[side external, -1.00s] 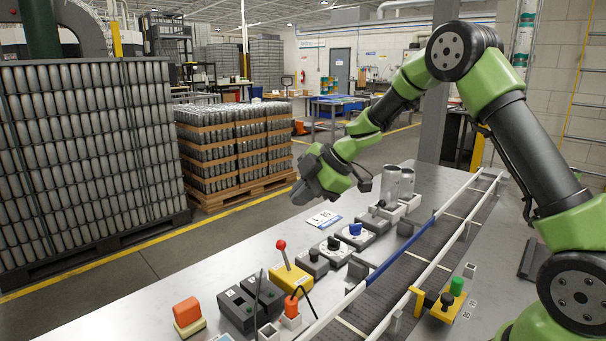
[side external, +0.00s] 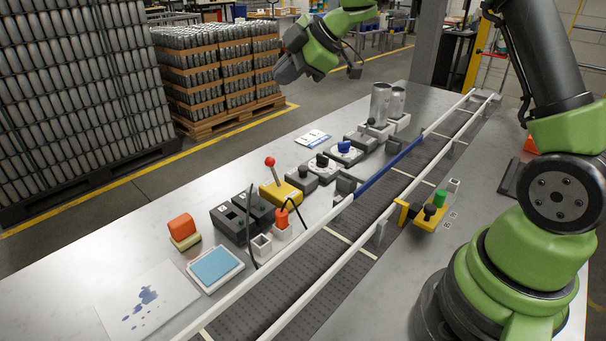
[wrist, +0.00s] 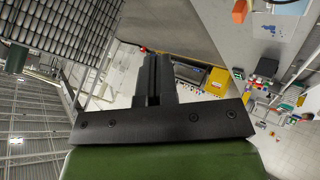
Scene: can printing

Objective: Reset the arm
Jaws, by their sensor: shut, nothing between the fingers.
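My gripper (side external: 281,72) is raised well above the far left side of the metal table (side external: 150,230) in the side external view. It is clear of everything on the table. In the wrist view its dark fingers (wrist: 154,75) are together, with nothing between them. Two grey metal cans (side external: 380,101) stand upright at the far end of the table.
A conveyor (side external: 290,290) with white rails runs along the table. Beside it are a red-knobbed lever box (side external: 280,185), knob units, an orange block (side external: 181,227), a blue pad (side external: 215,266) and an ink-spotted sheet (side external: 147,300). Stacked can pallets (side external: 215,75) stand beyond.

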